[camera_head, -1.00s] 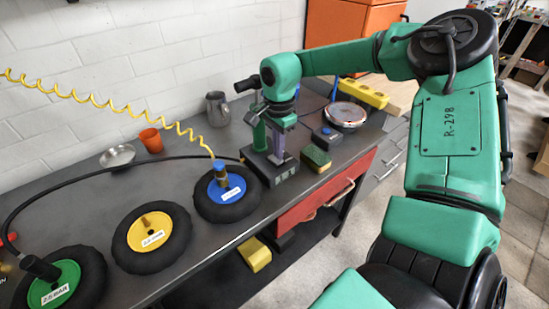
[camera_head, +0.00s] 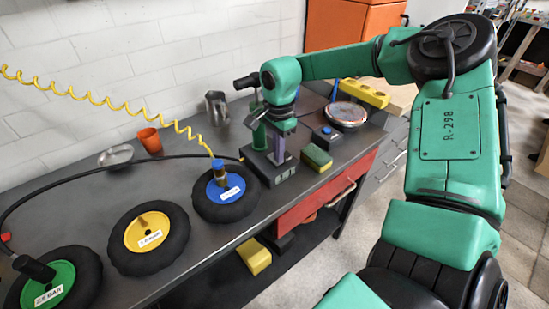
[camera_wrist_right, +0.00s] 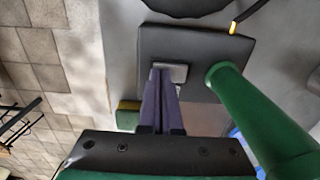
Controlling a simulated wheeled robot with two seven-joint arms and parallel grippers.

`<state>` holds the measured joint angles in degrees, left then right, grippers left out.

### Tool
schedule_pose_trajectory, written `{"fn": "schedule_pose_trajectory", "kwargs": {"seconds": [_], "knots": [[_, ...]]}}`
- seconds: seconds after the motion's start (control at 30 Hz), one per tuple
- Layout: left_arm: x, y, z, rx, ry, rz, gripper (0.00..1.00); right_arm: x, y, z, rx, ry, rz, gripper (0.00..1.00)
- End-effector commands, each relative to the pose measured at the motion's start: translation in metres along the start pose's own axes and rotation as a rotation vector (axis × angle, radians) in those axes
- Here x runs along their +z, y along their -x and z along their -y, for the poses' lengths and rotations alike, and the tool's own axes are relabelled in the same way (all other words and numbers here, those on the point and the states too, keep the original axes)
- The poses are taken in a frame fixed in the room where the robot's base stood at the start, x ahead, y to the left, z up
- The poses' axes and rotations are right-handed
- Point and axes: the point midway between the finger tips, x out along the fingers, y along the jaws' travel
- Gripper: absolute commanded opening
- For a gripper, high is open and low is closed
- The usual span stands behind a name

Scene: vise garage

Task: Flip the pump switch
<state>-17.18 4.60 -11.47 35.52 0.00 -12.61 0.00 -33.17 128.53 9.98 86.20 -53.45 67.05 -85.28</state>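The pump is a green cylinder (camera_head: 259,136) standing on a dark square base (camera_head: 272,174) on the workbench. In the right wrist view, its base (camera_wrist_right: 200,50) carries a small grey rectangular plate (camera_wrist_right: 172,72), which looks like the switch. The green cylinder (camera_wrist_right: 250,110) stands to the right of my fingers there. My right gripper (camera_head: 277,157) points down over the base; its purple fingers (camera_wrist_right: 160,75) are together, with tips at the grey plate. Contact cannot be told, and the fingers partly hide the plate. My left gripper is out of view.
A blue-hubbed wheel (camera_head: 226,190) lies just left of the pump, with yellow (camera_head: 148,230) and green (camera_head: 50,285) ones beyond. A green-yellow sponge (camera_head: 317,157) and a blue-buttoned box (camera_head: 327,135) sit close on the right. A black hose (camera_head: 90,175) crosses the bench.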

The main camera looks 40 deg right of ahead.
Motion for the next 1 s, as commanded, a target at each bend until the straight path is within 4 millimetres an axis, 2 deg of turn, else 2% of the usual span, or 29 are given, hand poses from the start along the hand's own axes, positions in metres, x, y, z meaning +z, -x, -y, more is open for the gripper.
{"fn": "schedule_pose_trajectory", "kwargs": {"seconds": [0.23,0.8,1.0], "knots": [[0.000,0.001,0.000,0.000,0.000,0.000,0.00,0.000,0.002,0.000,0.000,0.000,0.000,0.00],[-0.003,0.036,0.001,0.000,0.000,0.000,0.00,0.000,0.060,0.000,-0.001,0.000,0.000,0.00],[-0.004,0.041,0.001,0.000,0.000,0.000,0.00,0.000,0.070,0.000,0.000,0.000,0.000,0.00]]}}
